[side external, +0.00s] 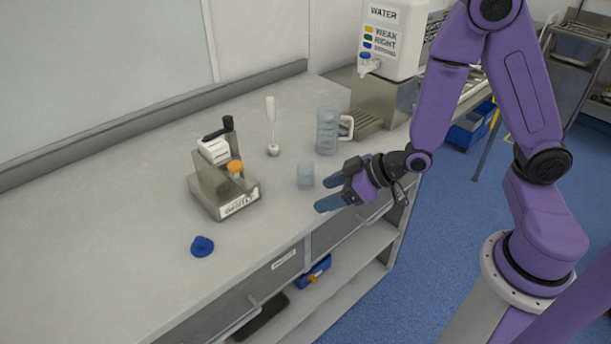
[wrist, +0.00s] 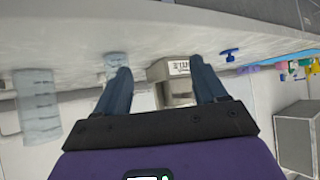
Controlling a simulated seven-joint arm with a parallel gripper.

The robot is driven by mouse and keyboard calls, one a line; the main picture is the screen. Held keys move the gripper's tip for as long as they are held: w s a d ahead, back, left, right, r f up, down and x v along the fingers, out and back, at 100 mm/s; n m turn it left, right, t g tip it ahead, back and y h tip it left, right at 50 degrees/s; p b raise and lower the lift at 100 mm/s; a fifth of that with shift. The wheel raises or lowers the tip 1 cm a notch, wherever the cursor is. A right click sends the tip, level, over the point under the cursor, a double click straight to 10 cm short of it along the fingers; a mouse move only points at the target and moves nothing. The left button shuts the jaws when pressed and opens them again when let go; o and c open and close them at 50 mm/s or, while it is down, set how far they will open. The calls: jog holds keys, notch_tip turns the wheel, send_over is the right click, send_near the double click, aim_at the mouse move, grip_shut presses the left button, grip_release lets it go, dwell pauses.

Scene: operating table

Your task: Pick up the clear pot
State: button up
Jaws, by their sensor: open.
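A small clear pot (side external: 306,175) stands upright on the grey counter near its front edge. In the wrist view a clear pot (wrist: 116,60) shows just beyond the tip of the left finger, which hides part of it. My gripper (side external: 328,192) is open and empty, with its blue-grey fingers pointing left. It is to the right of the pot and close to it, apart as far as I can tell. The wrist view shows both fingers of my gripper (wrist: 160,68) spread with nothing between them.
A clear jug with a white handle (side external: 327,131) stands behind the pot. A metal holder with an orange cap (side external: 218,180) is to the left, with a white brush-like tool (side external: 271,128) behind. A blue knob-like piece (side external: 202,246) lies front left. A water dispenser (side external: 390,40) stands at the back.

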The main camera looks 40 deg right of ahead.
aim_at(313, 175)
jog(key=w+d+t, duration=0.1)
jog(key=w+d+m+t, duration=0.1)
jog(key=d, duration=0.1)
jog(key=w+d+t, duration=0.1)
jog(key=w+d, duration=0.1)
jog(key=shift+f+m+t+h, duration=0.3)
jog(key=shift+f+m+t, duration=0.1)
jog(key=shift+x, duration=3.65)
jog(key=shift+r, duration=0.1)
jog(key=c, duration=1.1)
jog(key=shift+o, duration=0.2)
